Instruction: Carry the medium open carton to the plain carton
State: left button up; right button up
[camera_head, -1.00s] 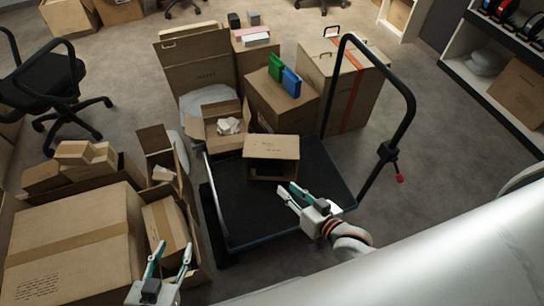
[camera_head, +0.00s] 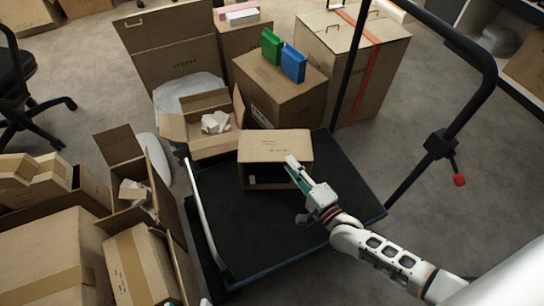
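An open carton (camera_head: 275,146), its opening facing me, stands on the dark deck of the cart (camera_head: 265,225). My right gripper (camera_head: 292,165) is at this carton's front right edge, its fingertips overlapping the opening and right side. The fingers look close together; whether they grip the wall is unclear. Only a sliver of my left gripper may show at the bottom edge, so its state is hidden. Behind the cart stands a closed brown carton (camera_head: 275,98) with a green book (camera_head: 271,46) and a blue book (camera_head: 293,62) on top. I cannot tell which carton is the plain one.
An open carton with crumpled paper (camera_head: 205,140) stands at the deck's back left. A tall carton with an orange strap (camera_head: 385,60) is behind right. The cart's black handle (camera_head: 440,145) rises at right. Cartons crowd the left, including a large one (camera_head: 50,255). Most of the deck is bare.

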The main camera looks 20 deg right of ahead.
aim_at(279, 149)
jog(key=w, duration=0.2)
jog(key=w+a+b, duration=0.1)
jog(key=w, duration=0.1)
jog(key=w+b, duration=0.1)
jog(key=w, duration=0.1)
jog(key=shift+w+a+f, duration=0.15)
jog(key=shift+w+f, duration=0.1)
jog(key=shift+w, duration=0.35)
pick_arm(q)
jog(key=d+n, duration=0.2)
jog(key=shift+s+d+f+n, duration=0.2)
jog(key=shift+s+n, duration=0.1)
jog(key=shift+s, duration=0.1)
pick_arm(e)
jog(key=shift+w+r, duration=0.25)
grip_shut()
jog(key=shift+w+r, duration=0.1)
jog(key=shift+r, duration=0.15)
